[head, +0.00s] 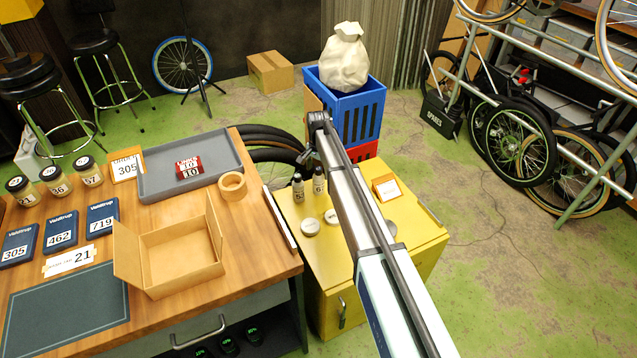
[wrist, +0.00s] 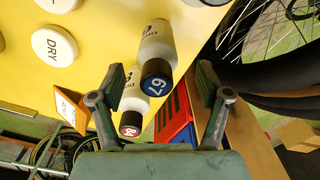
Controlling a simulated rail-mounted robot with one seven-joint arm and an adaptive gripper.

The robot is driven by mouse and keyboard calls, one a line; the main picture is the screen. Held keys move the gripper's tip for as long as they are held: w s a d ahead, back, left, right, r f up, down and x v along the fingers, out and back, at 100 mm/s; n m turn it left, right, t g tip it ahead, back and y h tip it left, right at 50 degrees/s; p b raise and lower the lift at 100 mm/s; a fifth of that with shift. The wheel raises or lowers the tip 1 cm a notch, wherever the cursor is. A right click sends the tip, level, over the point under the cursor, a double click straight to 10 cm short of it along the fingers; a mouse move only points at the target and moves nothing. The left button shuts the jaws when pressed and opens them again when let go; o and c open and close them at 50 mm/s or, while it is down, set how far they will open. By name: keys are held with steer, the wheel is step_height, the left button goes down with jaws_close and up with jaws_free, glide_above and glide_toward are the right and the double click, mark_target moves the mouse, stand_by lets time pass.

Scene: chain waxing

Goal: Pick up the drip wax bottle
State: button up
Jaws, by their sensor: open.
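Two small white bottles with dark caps stand side by side on the yellow cabinet: a left bottle (head: 298,188) and a right bottle (head: 318,182). In the wrist view, one bottle (wrist: 156,48) has a blue-topped cap marked 67. The other bottle (wrist: 134,98) has a red-topped cap with a number I cannot read surely. I cannot tell from the labels which is the drip wax bottle. My gripper (wrist: 161,82) is open, its fingers on either side of the view of the bottles. Nothing is visibly gripped; contact is unclear. My arm partly hides the cabinet top in the head view.
Round white-topped tins, one marked DRY (wrist: 54,44), sit on the yellow cabinet (head: 340,265) near the bottles. An orange-framed card (head: 386,188) stands there too. A wooden workbench (head: 255,245) is at left; a blue crate (head: 352,112) and tires (head: 270,145) are behind.

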mark_target(319, 178)
step_height(319, 178, down, 4)
steer(key=shift+s+f, duration=0.1)
steer(key=c, duration=1.3)
